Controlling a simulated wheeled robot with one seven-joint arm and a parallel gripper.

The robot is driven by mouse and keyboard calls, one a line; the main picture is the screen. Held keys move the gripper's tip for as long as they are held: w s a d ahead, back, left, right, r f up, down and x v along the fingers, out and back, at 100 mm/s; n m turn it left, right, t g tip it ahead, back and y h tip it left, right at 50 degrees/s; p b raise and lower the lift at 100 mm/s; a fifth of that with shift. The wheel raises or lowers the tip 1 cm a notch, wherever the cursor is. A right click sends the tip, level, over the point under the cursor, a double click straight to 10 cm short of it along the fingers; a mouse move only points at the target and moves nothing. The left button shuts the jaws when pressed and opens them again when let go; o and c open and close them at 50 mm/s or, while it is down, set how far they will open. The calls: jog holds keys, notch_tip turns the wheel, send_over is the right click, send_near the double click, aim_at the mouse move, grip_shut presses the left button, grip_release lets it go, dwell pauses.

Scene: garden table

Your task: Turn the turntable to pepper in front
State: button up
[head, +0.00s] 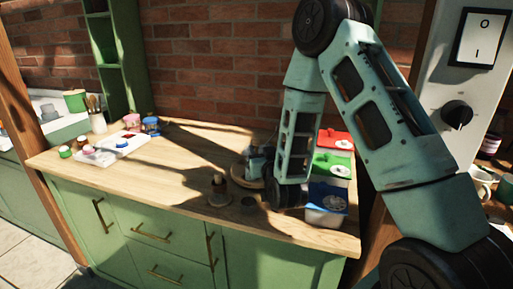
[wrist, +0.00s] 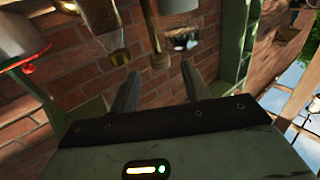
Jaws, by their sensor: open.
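The turntable (head: 238,171) seems to be the round wooden edge near the middle right of the counter in the head view. My wrist hides most of it, and I cannot tell which item is the pepper. A small dark brown item (head: 219,183) stands just left of it on a round wooden piece (head: 220,201). My gripper (wrist: 160,88) is open with nothing between its fingers. In the wrist view a brown-and-gold container (wrist: 101,22), a wooden-handled item (wrist: 154,38) and a glass jar (wrist: 182,30) show beyond the fingertips; contact cannot be told.
Red (head: 336,139), green (head: 333,163) and blue-lidded (head: 327,204) containers stand right of my wrist. A white tray (head: 112,148) with small jars is at the left, with pink and blue jars behind. A brick wall (head: 210,60) backs the counter. The counter's left middle is clear.

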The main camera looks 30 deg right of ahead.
aim_at(258, 143)
jog(key=p+x, duration=0.1)
jog(key=x, duration=0.5)
jog(key=shift+w+r, duration=0.1)
grip_shut()
